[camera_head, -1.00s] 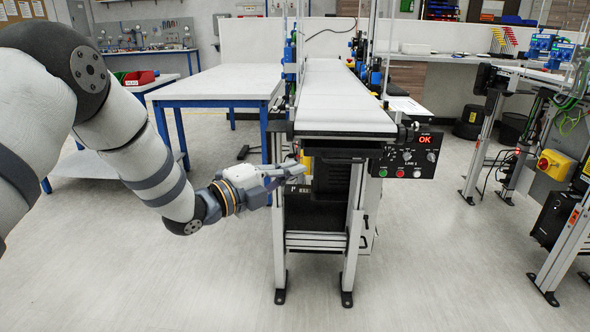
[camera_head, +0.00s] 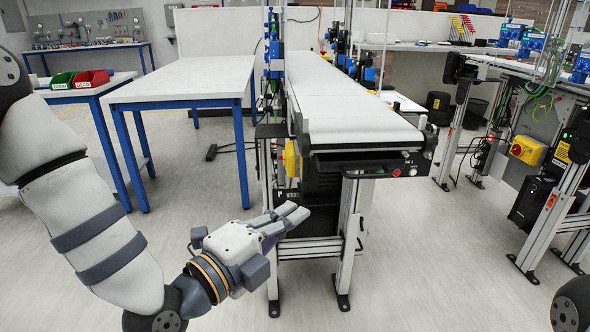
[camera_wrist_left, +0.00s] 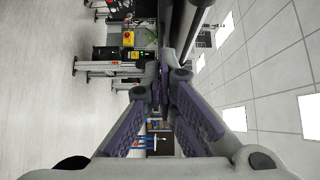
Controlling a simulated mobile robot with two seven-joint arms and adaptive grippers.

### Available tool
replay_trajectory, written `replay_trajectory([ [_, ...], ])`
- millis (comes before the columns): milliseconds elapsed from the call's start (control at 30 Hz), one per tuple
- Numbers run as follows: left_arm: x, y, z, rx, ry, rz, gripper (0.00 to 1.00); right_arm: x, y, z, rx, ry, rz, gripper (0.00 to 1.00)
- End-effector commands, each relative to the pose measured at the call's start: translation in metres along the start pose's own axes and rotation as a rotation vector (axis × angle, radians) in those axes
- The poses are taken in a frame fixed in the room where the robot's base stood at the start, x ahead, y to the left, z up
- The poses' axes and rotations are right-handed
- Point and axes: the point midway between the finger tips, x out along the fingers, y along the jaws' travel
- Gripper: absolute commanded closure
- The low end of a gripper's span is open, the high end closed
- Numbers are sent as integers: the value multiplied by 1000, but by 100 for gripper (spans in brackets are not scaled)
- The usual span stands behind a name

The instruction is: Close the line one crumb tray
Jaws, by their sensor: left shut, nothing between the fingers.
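The line one conveyor (camera_head: 360,122) stands ahead, with a white belt and a dark control panel (camera_head: 375,172) at its near end. Black housing (camera_head: 322,190) shows below the belt between the legs. I cannot make out the crumb tray or whether it is open. My left gripper (camera_head: 298,212) is shut and empty, low in front of the conveyor's left leg, fingers pointing right. In the left wrist view its fingers (camera_wrist_left: 165,85) meet, with a dark bar beyond them. My right gripper is out of view.
A white table with blue legs (camera_head: 180,82) stands left of the conveyor. Red and green bins (camera_head: 83,79) sit on a table at far left. Another conveyor (camera_head: 520,70) with a yellow switch box (camera_head: 528,150) is at right.

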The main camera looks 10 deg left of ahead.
Motion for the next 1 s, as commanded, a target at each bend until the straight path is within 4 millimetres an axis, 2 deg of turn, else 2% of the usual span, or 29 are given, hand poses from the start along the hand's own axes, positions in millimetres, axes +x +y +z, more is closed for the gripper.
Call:
replay_trajectory([
  [100, -3, -1, -12, 4, 4, 10, 100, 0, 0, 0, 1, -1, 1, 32],
  [233, 5, -1, -14, 9, 5, 10, 100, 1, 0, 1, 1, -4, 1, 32],
  [700, 102, 3, -11, 5, 1, 12, 100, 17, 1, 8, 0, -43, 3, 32],
  [800, 113, 2, 3, 6, 0, 11, 100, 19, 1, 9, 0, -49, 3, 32],
  [1000, 124, 0, 14, 7, 3, 10, 100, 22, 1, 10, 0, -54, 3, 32],
])
